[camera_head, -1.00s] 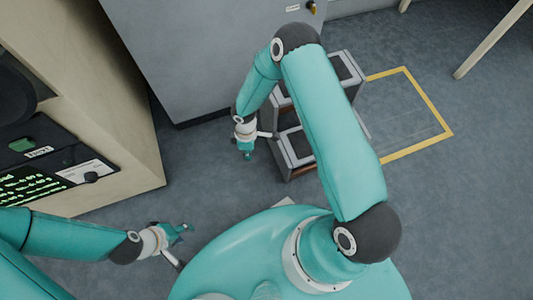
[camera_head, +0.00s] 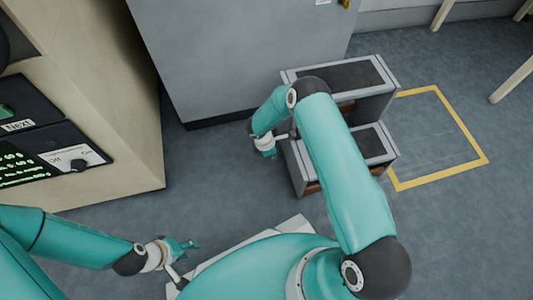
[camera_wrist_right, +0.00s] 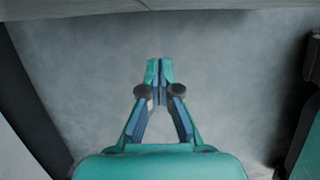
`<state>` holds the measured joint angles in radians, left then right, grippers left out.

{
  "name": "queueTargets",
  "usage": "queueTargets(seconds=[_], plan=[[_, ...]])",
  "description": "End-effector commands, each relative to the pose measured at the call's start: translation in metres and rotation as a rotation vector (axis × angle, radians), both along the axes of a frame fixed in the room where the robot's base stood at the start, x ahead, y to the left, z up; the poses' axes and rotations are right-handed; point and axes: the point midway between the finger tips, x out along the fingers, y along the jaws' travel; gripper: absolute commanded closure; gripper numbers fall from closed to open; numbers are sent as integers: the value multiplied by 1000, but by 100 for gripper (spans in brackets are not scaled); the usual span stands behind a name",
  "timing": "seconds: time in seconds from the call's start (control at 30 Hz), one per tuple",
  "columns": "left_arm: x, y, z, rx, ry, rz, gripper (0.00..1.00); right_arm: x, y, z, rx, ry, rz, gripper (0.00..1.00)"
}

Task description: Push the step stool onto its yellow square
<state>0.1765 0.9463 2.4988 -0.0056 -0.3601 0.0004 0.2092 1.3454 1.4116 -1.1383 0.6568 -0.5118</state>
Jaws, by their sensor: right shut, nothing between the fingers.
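The step stool (camera_head: 377,141) has two dark treads in a grey frame. It stands upright on the floor, just left of the yellow square (camera_head: 468,133), an outline on the floor. The stool's right side hides part of the square's left edge. My right arm crosses in front of the stool and hides part of it. My right gripper (camera_head: 268,152) is at the stool's left side, close to the lower step; contact cannot be told. The right wrist view shows its fingers (camera_wrist_right: 160,72) shut and empty. My left gripper (camera_head: 188,244) is low at left, away from the stool; its opening is unclear.
A grey cabinet (camera_head: 235,55) stands behind and left of the stool. A beige console (camera_head: 115,110) with a dark control panel is at the left. Pale legs (camera_head: 515,80) stand at the upper right. The floor inside the square looks clear.

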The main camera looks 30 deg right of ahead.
Motion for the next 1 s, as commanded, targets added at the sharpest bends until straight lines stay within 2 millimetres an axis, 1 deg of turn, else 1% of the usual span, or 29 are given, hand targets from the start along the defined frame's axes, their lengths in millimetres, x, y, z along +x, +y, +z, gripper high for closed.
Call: queueTargets(seconds=[0.03, 0.1, 0.13, 0.2, 0.33, 0.5, 0.83, 0.93, 1.0], plan=[[0, 0, -9, 0, 0, 0, 60, -2, -2, -16, 1, 3, -2, 100], [0, 0, -14, 0, 0, 0, 60, -2, -6, -28, 0, 1, -2, 100], [0, 0, -14, 0, 0, 0, 60, -2, -14, -23, -1, -1, -5, 100], [0, 0, -16, 0, 0, 0, 60, -6, -24, -22, -1, 0, -5, 100], [0, 0, -20, 0, 0, 0, 60, -9, -37, -21, 0, 0, -2, 100], [0, 0, -21, 0, 0, 0, 60, -10, -43, -20, 1, -1, 0, 100], [0, 0, -20, 0, 0, 0, 60, -11, -44, -19, 1, 0, -1, 100], [0, 0, -20, 0, 0, 0, 60, -15, -53, -19, 0, 0, -10, 100], [0, 0, -19, 0, 0, 0, 60, -21, -67, -19, -1, 3, -25, 100]])
